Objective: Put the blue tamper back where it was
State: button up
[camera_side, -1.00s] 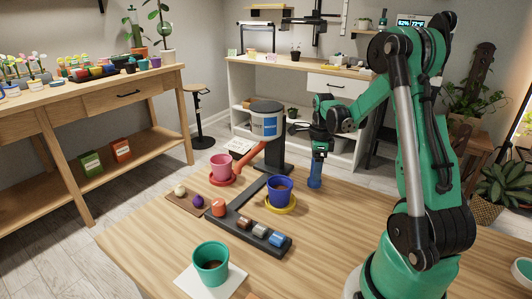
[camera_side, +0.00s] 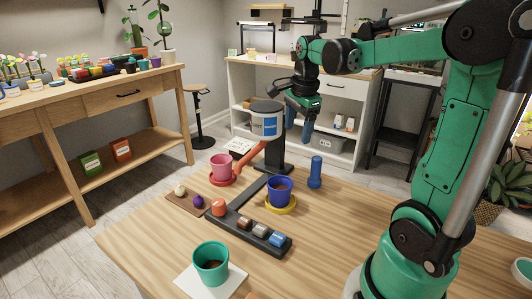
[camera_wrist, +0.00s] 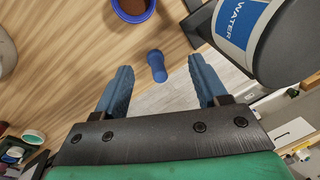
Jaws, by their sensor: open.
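The blue tamper (camera_side: 315,172) stands upright on the wooden table, right of the blue pot and near the table's back edge. In the wrist view the tamper (camera_wrist: 157,66) shows between and beyond the fingers, with nothing touching it. My gripper (camera_side: 300,128) is open and empty, raised above and behind the tamper. Its two blue fingers (camera_wrist: 158,92) are spread wide in the wrist view. No marked spot for the tamper can be made out.
A blue pot (camera_side: 280,189) sits on a yellow saucer (camera_side: 281,208). The grey water dispenser (camera_side: 266,120) stands close to my gripper. A pink pot (camera_side: 221,166), a dark rack (camera_side: 251,229) of coloured pieces and a green pot (camera_side: 211,262) are also on the table. The front right tabletop is clear.

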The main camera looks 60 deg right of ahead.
jog(key=a+f+n+t, duration=0.1)
jog(key=a+n+t, duration=0.2)
jog(key=a+n, duration=0.6)
jog(key=a+f+n+t+y, duration=0.1)
jog(key=a+n+t, duration=0.1)
jog(key=a+n, duration=0.7)
jog(key=s+n, duration=0.1)
jog(key=n, duration=0.4)
jog(key=shift+a+f+t, duration=0.25)
jog(key=shift+a+t, duration=0.15)
